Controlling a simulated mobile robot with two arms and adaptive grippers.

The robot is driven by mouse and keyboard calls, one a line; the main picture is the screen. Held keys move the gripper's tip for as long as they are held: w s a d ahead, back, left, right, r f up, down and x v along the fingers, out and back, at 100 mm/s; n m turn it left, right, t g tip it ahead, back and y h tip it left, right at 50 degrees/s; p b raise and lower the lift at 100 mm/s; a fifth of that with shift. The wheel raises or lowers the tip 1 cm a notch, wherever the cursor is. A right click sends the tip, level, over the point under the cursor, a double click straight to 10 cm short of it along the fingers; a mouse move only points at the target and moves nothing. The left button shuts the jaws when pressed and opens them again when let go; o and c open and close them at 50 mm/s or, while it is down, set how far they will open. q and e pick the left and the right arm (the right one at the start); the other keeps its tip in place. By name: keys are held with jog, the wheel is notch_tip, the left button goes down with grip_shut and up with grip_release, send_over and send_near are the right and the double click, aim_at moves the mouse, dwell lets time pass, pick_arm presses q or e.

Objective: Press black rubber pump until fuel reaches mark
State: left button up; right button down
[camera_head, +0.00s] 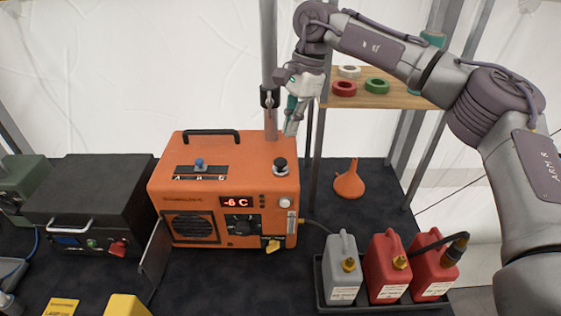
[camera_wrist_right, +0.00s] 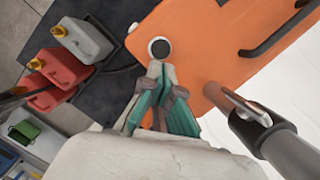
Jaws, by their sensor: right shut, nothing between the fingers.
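The black rubber pump (camera_head: 280,166) is a round knob on a pale collar, on the right part of the top of the orange heater (camera_head: 222,180). It also shows in the right wrist view (camera_wrist_right: 159,47), just beyond the fingertips. My right gripper (camera_head: 290,130) is shut and empty, pointing down above the pump and apart from it. Its fingers with teal pads show in the right wrist view (camera_wrist_right: 157,72). A narrow pale upright strip (camera_head: 291,222) is on the heater's front right edge; any fuel level or mark is too small to read. My left gripper is not in view.
A grey pipe (camera_head: 268,60) rises from the heater close to my right gripper. A black handle (camera_head: 211,132) and a blue knob (camera_head: 199,162) are on the heater's top. An orange funnel (camera_head: 349,183) and fuel cans (camera_head: 388,265) stand at right. A shelf (camera_head: 385,98) holds tape rolls.

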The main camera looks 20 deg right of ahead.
aim_at(285, 159)
jog(key=shift+b+x, duration=1.7)
jog(key=shift+x, duration=1.1)
jog(key=shift+f+b, duration=0.7)
jog(key=shift+f, duration=0.35)
jog(key=shift+d+r, duration=0.2)
jog(key=shift+d, duration=0.05)
jog(key=shift+w+d+r+p, duration=0.15)
jog(key=shift+d+r+p, duration=0.05)
jog(key=shift+d+p, duration=0.25)
jog(key=shift+w+d+r+p, duration=0.2)
jog(key=shift+d+p, duration=0.15)
jog(key=shift+d, duration=0.2)
jog(key=shift+d+f, duration=0.1)
jog(key=shift+d, duration=0.2)
